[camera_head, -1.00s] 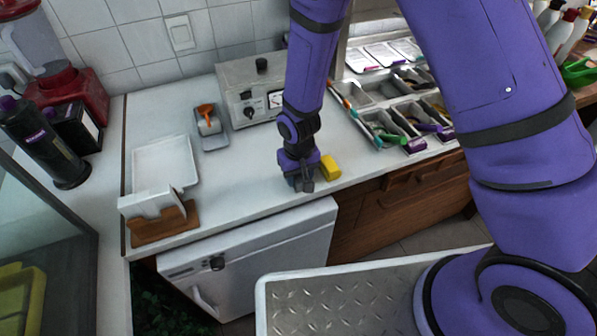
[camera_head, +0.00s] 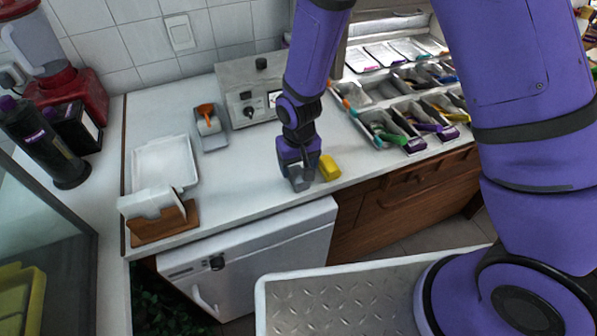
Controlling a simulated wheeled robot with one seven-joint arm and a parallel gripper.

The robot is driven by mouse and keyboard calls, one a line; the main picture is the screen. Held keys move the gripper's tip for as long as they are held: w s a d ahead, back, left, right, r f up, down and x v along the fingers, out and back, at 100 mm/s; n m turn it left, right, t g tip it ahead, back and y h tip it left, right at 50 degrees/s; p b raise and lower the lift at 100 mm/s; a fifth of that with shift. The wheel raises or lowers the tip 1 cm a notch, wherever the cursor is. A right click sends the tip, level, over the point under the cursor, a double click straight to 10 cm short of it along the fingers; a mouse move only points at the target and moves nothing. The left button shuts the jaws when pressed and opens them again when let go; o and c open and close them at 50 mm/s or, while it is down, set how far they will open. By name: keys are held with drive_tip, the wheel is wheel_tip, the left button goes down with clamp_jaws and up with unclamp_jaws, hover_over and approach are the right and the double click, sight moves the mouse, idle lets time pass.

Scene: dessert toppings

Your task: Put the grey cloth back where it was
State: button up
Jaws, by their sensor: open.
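A small grey folded shape, apparently the grey cloth (camera_head: 299,180), is near the front edge of the white counter (camera_head: 245,185). My gripper (camera_head: 301,172) is open, pointing down directly over or around the cloth. The gripper hides part of it, and I cannot tell whether the fingers touch it.
A white tray (camera_head: 163,165) and a wooden holder with white sheets (camera_head: 160,219) stand at left. A metal appliance (camera_head: 247,90) is behind. Topping bins (camera_head: 392,118) are at right. The counter between tray and gripper is clear.

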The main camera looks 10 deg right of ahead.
wheel_tip(320, 180, up, 8)
idle(0.4)
wheel_tip(320, 180, up, 11)
drive_tip(key=t, duration=0.1)
hover_over(300, 173)
drive_tip(key=d, duration=0.6)
drive_tip(key=s+d+r+m+t, duration=0.2)
drive_tip(key=s+d+r, duration=0.1)
drive_tip(key=d+r, duration=0.5)
drive_tip(key=s+d+r+t, duration=0.1)
drive_tip(key=s+d+r, duration=0.4)
drive_tip(key=s, duration=0.3)
drive_tip(key=s+d+r+m+t, duration=0.1)
drive_tip(key=s+d+r, duration=0.4)
drive_tip(key=s+r, duration=0.2)
drive_tip(key=shift+s, duration=0.35)
